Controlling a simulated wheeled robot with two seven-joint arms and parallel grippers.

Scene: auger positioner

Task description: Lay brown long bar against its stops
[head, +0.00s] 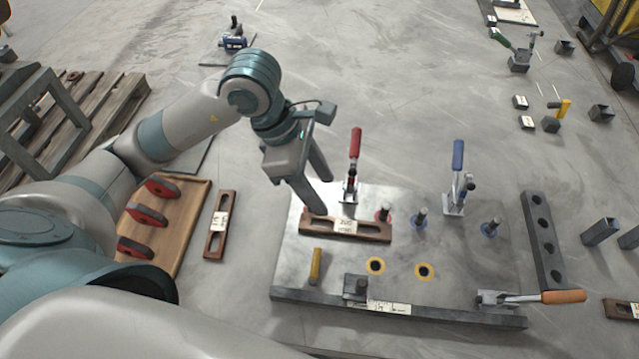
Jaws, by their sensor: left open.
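A brown slotted bar (372,232) with a white label lies on the grey fixture plate (455,265), below the red-handled clamp (354,160). Another brown slotted bar (216,240) with a label lies off the plate to the left. My left gripper (323,196) is open, its fingers just above the left end of the bar on the plate, and partly hides that area. My right gripper is not in view.
A wooden tray (188,210) with red parts lies left. A dark holed bar (541,235) lies right.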

